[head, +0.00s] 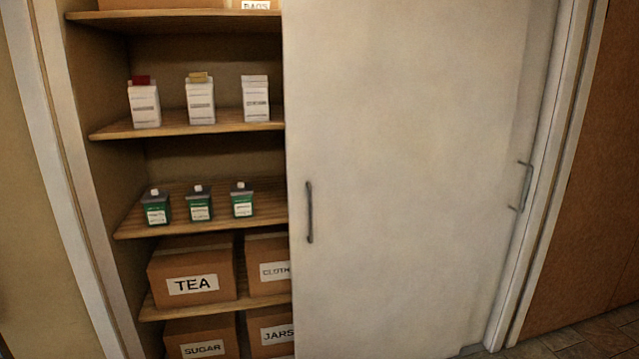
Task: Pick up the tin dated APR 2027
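Three small green tins with dark tops, pale caps and white labels stand upright in a row on a wooden shelf (178,225) in the open left part of the cupboard. They are the left tin (155,205), the middle tin (198,202) and the right tin (242,200). The print on their labels is too small to read, so I cannot tell which one is dated APR 2027. Neither of my grippers shows in the head view.
A white sliding door (400,150) with a handle (309,212) covers the cupboard's right part. White cartons (200,104) stand on the shelf above the tins. Boxes marked TEA (190,262), CLOTH (268,250), SUGAR (202,330) and JARS (271,320) sit below.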

